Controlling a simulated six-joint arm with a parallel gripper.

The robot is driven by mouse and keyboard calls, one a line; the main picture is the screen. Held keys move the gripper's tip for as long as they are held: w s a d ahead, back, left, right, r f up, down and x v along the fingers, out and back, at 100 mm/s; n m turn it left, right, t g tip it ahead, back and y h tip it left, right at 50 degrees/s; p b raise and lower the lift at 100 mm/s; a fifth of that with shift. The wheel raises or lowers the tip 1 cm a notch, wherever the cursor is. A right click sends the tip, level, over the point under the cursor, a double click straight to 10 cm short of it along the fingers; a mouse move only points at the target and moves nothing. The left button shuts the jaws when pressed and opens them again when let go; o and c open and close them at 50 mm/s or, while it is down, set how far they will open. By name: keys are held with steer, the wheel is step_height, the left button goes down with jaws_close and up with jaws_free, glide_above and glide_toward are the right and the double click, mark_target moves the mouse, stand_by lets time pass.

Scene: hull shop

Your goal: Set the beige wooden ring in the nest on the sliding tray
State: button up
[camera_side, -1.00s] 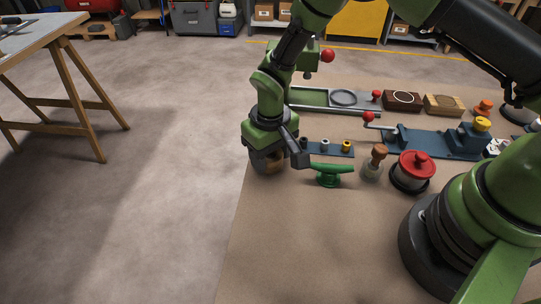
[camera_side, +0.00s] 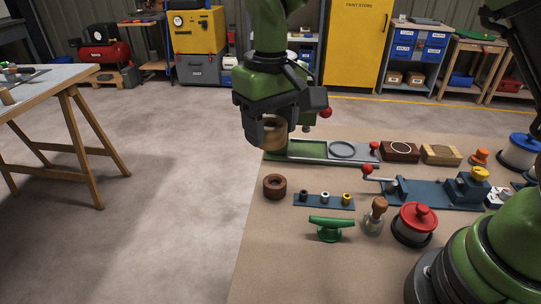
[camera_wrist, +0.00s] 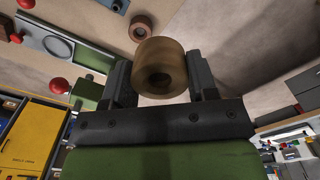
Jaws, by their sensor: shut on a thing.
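My gripper (camera_side: 268,132) is shut on the beige wooden ring (camera_side: 272,136) and holds it up in the air, in front of the left end of the sliding tray. In the wrist view the beige ring (camera_wrist: 160,68) sits between both fingers, its hole facing the camera. The sliding tray (camera_side: 308,153) is green and grey, with a red knob at its right. A round grey ring outline, which looks like the nest (camera_side: 341,150), lies on its right part and looks empty. My gripper partly hides the tray's left end.
A dark brown ring (camera_side: 274,186) stands on the bench in front of the tray. Two wooden blocks (camera_side: 400,151) stand right of the tray.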

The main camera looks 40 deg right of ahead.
steer(key=shift+w+d+r, duration=0.15)
steer(key=shift+d+r, duration=0.05)
steer(key=shift+r, duration=0.35)
steer(key=shift+w+d+r, duration=0.15)
steer(key=shift+d+r, duration=0.05)
steer(key=shift+r, duration=0.3)
steer(key=w+d+m, duration=0.4)
steer(key=w+d, duration=0.1)
steer(key=d, duration=0.6)
steer(key=m, duration=0.5)
glide_above(341, 150)
steer(key=shift+s+f, duration=0.1)
steer(key=shift+f, duration=9.1)
steer(key=shift+f, duration=0.55)
steer(key=o, duration=0.6)
steer(key=shift+o, duration=0.2)
